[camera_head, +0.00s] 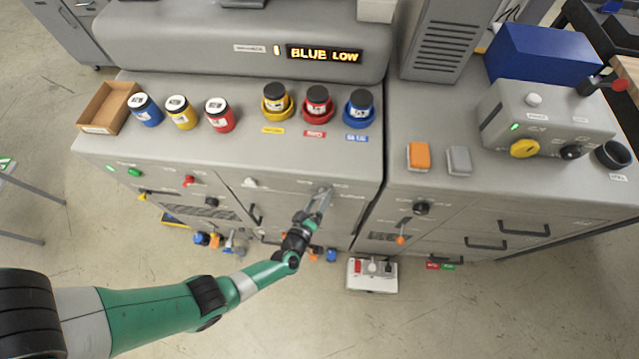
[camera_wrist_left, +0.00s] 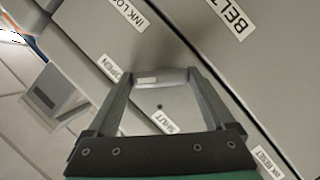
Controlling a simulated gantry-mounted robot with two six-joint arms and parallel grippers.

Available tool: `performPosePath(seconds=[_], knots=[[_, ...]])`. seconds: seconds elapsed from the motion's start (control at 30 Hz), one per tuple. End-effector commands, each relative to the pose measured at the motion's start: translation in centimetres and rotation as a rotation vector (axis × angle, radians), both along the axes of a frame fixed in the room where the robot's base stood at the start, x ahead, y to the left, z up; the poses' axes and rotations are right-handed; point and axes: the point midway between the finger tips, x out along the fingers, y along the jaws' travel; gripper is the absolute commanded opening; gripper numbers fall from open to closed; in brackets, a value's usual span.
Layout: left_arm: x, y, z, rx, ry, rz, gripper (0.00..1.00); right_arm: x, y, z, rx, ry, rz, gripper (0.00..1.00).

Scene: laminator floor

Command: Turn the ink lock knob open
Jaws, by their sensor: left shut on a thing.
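My left gripper (camera_head: 318,207) reaches the front panel of the grey machine, below the row of ink bottles. In the left wrist view its two fingers (camera_wrist_left: 160,85) are set around the grey ink lock knob (camera_wrist_left: 162,74) and shut on it. The knob is partly hidden by the fingers. The INK LOCK label (camera_wrist_left: 127,14) is above it, the OPEN label (camera_wrist_left: 110,68) is to its upper left and the SHUT label (camera_wrist_left: 164,121) is below it, between the fingers. How far the knob is turned is hard to tell. My right gripper is not in view.
The grey machine top holds blue, yellow and red bottles, with three more in coloured collars (camera_head: 318,103). A display (camera_head: 324,54) reads BLUE LOW. An open cardboard box (camera_head: 106,107) is at the left.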

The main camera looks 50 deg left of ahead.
Motion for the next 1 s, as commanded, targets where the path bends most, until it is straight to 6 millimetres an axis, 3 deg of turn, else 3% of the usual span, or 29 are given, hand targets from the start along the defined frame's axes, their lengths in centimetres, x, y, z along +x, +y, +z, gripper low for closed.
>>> performPosePath(seconds=[0.23,0.77,0.8,0.87,1.0], knots=[[0.11,-0.05,0.27,0.071,0.063,0.0,0.32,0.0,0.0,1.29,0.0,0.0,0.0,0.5],[0.08,-0.06,0.09,0.095,0.083,-0.002,0.32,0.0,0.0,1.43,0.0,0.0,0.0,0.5],[0.08,-0.06,0.09,0.095,0.083,-0.002,0.89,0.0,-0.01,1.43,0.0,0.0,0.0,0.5],[0.08,-0.06,0.09,0.094,0.082,-0.001,1.0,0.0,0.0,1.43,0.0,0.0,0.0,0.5],[0.08,-0.05,0.07,0.093,0.083,-0.001,1.0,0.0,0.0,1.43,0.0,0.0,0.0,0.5]])
